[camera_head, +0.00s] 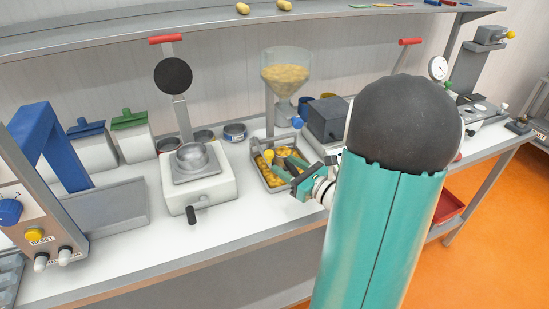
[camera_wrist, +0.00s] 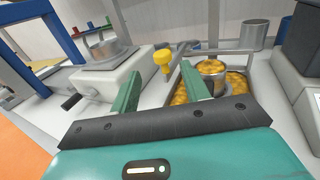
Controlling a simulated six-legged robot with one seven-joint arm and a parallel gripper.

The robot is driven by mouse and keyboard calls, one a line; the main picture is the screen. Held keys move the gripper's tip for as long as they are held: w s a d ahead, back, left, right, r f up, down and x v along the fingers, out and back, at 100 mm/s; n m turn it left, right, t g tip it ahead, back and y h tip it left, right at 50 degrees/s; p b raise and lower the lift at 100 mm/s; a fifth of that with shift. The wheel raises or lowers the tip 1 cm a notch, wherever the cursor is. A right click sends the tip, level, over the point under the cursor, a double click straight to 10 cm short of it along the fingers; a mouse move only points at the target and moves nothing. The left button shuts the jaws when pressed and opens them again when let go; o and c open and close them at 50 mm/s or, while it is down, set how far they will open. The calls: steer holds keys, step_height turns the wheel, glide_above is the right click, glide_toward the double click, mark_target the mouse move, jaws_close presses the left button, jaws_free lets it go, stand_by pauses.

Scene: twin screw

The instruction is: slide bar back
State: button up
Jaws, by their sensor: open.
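A yellow knob (camera_wrist: 163,60) tops a short stem beside a tray of yellow pieces (camera_head: 287,182). In the head view the knob (camera_head: 267,157) shows at the tray's left side, below a clear hopper (camera_head: 286,72). A thin grey bar (camera_wrist: 225,51) runs across the back of the tray in the wrist view; I cannot tell how the knob joins it. My gripper (camera_head: 283,168) is open over the tray. In the wrist view the knob lies between the green fingertips (camera_wrist: 160,70), seemingly beyond them and not gripped. My gripper hides part of the tray.
A white press (camera_head: 200,190) with a black handle stands left of the tray. A grey metal cup (camera_wrist: 211,73) stands among the yellow pieces. A dark grey box (camera_head: 326,117) stands behind and right of the tray. Bare white bench (camera_head: 120,250) lies at the front left.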

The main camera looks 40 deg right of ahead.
steer(key=s, duration=0.5)
steer(key=shift+s+d, duration=0.35)
steer(key=shift+d, duration=0.05)
steer(key=s+a+r+n+g+y, duration=0.1)
steer(key=a+n+g+y, duration=0.2)
steer(key=a+n+g, duration=0.55)
steer(key=s+a+r+n+g+y, duration=0.1)
steer(key=s+a+n+g+y, duration=0.2)
steer(key=a+n, duration=1.05)
steer(key=s+a+r+n+h, duration=0.3)
steer(key=r+n+h, duration=0.3)
steer(key=n, duration=0.6)
steer(key=a+h, duration=0.1)
steer(key=h, duration=0.1)
steer(key=shift+s+r+g+h, duration=0.25)
steer(key=shift+g+h, duration=0.05)
steer(key=shift+g, duration=0.05)
steer(key=shift+c, duration=0.5)
